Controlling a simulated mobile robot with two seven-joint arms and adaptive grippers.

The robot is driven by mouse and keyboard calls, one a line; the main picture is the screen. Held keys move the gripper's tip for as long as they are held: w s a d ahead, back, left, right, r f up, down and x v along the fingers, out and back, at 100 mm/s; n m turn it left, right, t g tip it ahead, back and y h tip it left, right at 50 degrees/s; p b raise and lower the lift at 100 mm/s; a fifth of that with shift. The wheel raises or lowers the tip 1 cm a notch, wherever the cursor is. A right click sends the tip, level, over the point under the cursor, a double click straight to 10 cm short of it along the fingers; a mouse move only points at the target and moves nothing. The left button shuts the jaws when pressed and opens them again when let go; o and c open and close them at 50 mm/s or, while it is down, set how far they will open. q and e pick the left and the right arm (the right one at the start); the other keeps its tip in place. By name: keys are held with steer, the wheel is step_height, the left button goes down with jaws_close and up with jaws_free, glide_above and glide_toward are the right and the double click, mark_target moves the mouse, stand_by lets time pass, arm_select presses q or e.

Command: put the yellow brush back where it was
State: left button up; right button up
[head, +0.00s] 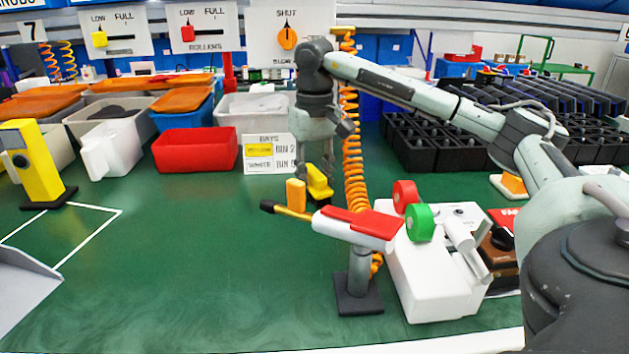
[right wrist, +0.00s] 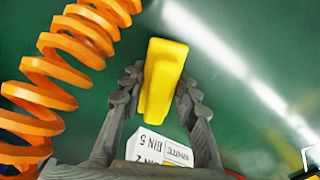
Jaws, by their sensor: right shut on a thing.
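My right gripper (head: 317,172) points down above the green table, left of the orange coiled hose. It is shut on the yellow brush (head: 319,185), which shows as a plain yellow block. In the right wrist view the brush (right wrist: 162,80) sits between the two fingers (right wrist: 158,95), its long side running along them and its far end sticking out beyond the tips. Bristles cannot be made out. In the head view its lower end is close to an orange-yellow block; I cannot tell whether they touch. My left gripper is not in view.
An orange coiled hose (head: 353,140) hangs close to the right of the gripper. A red-and-white tool on a stand (head: 358,226) is in front, with a white machine (head: 430,265) beside it. A bin sign (head: 270,154) and red bin (head: 195,150) stand left.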

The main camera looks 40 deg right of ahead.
mark_target(314, 170)
steer(key=o, duration=1.1)
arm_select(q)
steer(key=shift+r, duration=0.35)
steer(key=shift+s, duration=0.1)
arm_select(e)
step_height(314, 170, up, 8)
steer(key=shift+f+p, duration=0.2)
steer(key=shift+p, duration=0.5)
step_height(314, 170, up, 4)
steer(key=shift+r+p, duration=0.1)
steer(key=shift+p, duration=1.15)
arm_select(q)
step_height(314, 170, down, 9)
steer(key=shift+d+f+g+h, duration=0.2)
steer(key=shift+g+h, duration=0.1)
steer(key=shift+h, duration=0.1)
arm_select(e)
steer(key=shift+r, duration=0.2)
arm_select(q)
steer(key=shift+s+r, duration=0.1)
